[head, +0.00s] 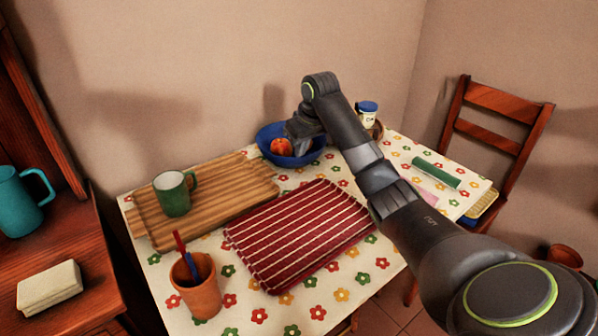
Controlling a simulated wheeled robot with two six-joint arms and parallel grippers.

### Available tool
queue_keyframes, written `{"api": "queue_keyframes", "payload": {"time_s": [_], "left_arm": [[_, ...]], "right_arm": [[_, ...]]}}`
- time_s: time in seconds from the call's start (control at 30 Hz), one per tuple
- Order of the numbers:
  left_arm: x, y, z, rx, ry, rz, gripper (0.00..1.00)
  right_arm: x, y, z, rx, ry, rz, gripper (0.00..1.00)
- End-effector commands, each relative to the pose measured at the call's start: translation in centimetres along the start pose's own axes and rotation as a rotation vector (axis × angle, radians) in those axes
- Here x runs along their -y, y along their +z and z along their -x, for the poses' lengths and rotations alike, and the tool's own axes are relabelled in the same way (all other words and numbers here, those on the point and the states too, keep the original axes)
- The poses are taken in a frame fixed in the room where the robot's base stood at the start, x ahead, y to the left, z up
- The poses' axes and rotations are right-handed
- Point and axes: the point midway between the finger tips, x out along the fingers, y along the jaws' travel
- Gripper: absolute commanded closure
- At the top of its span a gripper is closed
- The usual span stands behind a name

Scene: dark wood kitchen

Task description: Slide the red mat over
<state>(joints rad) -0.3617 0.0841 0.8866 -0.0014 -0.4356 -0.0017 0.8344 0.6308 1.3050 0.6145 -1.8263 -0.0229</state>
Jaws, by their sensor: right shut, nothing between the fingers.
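The red mat (300,236), with thin white stripes, lies flat on the flowered tablecloth near the middle of the table. Its left side is close to a wooden board. My right arm reaches in from the lower right and passes over the mat's right side. My right gripper (303,146) is beyond the mat's far edge, at the blue bowl, and its fingers are partly hidden by the arm. It is shut and holds nothing. I cannot tell whether it touches the bowl. My left gripper is not in view.
A green mug (173,196) stands on the wooden board (235,185). A terracotta cup (197,287) with pens stands at the near left. The blue bowl (268,136) holds an orange fruit (281,147). A lidded jar (366,115) and green item (436,172) are at right.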

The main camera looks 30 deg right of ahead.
Motion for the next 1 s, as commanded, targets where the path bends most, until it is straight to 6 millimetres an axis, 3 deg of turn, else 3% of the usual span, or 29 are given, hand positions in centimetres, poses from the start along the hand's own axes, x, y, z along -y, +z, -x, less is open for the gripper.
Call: {"api": "queue_keyframes", "payload": {"time_s": [0.5,0.73,1.0], "left_arm": [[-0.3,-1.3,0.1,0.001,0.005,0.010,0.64],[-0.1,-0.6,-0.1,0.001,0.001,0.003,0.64],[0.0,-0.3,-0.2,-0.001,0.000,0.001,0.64]], "right_arm": [[0.0,0.2,-9.9,0.002,0.000,0.000,1.00],[-0.1,2.5,-8.7,0.000,0.002,0.002,1.00],[0.0,3.8,-8.2,0.000,0.001,0.001,1.00]]}}
